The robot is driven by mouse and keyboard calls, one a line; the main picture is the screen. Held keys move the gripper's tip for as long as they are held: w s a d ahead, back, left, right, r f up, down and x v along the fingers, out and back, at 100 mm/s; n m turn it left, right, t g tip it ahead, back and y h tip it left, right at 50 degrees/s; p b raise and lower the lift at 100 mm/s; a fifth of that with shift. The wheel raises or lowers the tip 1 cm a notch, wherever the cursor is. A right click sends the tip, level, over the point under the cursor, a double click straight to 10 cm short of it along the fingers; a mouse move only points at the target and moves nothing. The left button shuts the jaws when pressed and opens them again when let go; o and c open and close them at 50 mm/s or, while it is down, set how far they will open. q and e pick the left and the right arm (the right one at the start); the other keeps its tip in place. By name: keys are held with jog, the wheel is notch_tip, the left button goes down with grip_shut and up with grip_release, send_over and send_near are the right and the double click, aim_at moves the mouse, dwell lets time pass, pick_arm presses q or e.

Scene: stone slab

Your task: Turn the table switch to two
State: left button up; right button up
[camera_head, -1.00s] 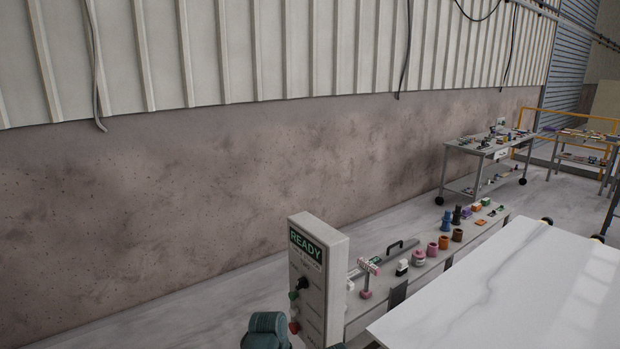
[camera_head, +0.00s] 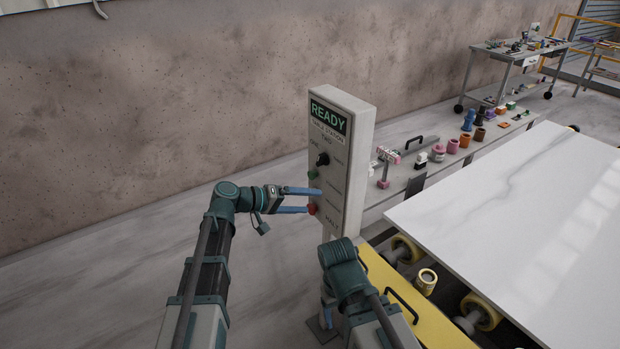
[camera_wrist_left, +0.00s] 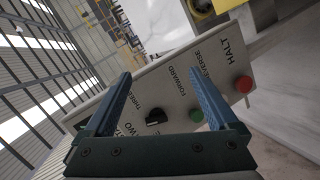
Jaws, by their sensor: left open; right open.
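The table switch is a black rotary knob (camera_head: 322,159) on the face of a grey control panel (camera_head: 349,165) headed READY. Labels ONE, TWO and THREE surround it; its pointer direction is too small to read. A green button (camera_head: 312,174) and a red button (camera_head: 312,209) sit below it. My left gripper (camera_head: 314,201) is open and empty, its fingers before the panel's lower half, below the knob. In the left wrist view the knob (camera_wrist_left: 155,117) shows between the open fingers (camera_wrist_left: 160,73), low in the picture. My right gripper (camera_head: 328,298) hangs low by the panel's post, its fingers mostly hidden.
A white stone slab (camera_head: 510,215) lies on yellow rollers (camera_head: 407,250) at right, with a yellow edge plate in front. A narrow bench behind the panel holds tools and coloured cups (camera_head: 453,146). A wheeled cart (camera_head: 510,65) stands farther back. Floor left of the panel is clear.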

aim_at(318, 161)
pick_arm(q)
jog(key=w+a+r+n+t+h+b, duration=0.25)
jog(key=w+a+t, duration=0.25)
jog(key=w+a, duration=0.3)
jog(key=shift+y, duration=0.35)
jog(key=x, duration=1.2)
jog(key=shift+s+d+r, duration=0.2)
jog(key=shift+d+r, duration=0.15)
jog(key=shift+d, duration=0.15)
pick_arm(e)
jog(key=f, duration=0.2)
jog(key=a+f, duration=0.1)
jog(key=f, duration=0.1)
jog(key=shift+w+a+f, duration=0.15)
jog(key=shift+a+f, duration=0.05)
pick_arm(q)
jog(key=c, duration=1.4)
jog(key=shift+o, duration=0.2)
jog(key=shift+a+n, duration=0.1)
jog(key=shift+n, duration=1.75)
jog(key=o, duration=1.4)
jog(key=shift+c, duration=0.2)
